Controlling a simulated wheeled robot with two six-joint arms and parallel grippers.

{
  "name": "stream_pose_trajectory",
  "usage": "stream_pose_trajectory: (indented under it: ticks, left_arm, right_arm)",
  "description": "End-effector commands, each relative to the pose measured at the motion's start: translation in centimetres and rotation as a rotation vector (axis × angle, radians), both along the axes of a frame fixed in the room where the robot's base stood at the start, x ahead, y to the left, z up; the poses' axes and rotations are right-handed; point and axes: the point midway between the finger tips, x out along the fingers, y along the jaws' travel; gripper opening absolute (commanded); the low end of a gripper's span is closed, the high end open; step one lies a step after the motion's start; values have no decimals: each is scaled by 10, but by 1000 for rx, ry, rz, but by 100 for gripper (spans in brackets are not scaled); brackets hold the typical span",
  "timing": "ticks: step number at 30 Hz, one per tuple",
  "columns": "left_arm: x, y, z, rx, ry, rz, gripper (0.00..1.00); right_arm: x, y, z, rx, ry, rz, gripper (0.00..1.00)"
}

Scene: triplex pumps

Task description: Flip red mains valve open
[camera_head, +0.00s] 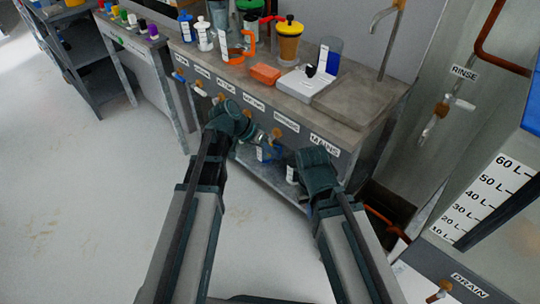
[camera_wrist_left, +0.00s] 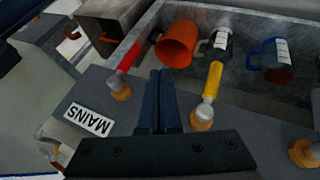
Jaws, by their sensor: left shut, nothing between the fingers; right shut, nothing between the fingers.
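The red mains valve (camera_wrist_left: 127,61) shows in the left wrist view as a red lever on an orange-brown base, beside the MAINS label (camera_wrist_left: 88,119). Its lever slants away from the label. The same label (camera_head: 324,146) shows in the head view on the bench's front panel; I cannot make out the red lever there. My left gripper (camera_wrist_left: 160,75) is shut and empty, between the red lever and a yellow lever (camera_wrist_left: 212,80), apart from the red one. In the head view it (camera_head: 258,133) is at the bench front. My right gripper (camera_head: 318,172) is below the MAINS label, shut, its fingertips hidden.
Several more labelled valves line the bench front. An orange mug (camera_wrist_left: 178,42) and other containers stand on the shelf under the bench. The bench top holds bottles, an orange block (camera_head: 265,74) and a sink (camera_head: 345,100). A tank (camera_head: 490,200) stands at the right. Floor at left is clear.

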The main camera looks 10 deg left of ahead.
Motion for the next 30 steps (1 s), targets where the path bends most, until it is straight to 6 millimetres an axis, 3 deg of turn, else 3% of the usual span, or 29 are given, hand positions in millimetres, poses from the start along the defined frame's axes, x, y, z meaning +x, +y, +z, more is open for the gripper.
stream_pose_trajectory:
  ticks: [1,9,11,18,30]
  left_arm:
    - [2,-6,-16,0,0,-2,0]
    - [8,-32,-50,0,1,-1,0]
    - [0,-42,-41,0,1,-3,0]
    - [-8,-63,-41,0,1,-2,0]
    - [-10,-66,-41,0,1,1,0]
  right_arm:
    - [0,0,-16,0,0,0,0]
    - [0,-1,-50,-5,-2,1,0]
    - [0,-1,-41,-4,-1,1,0]
    - [0,-1,-40,-4,-1,1,0]
    - [0,-1,-41,-4,-1,1,0]
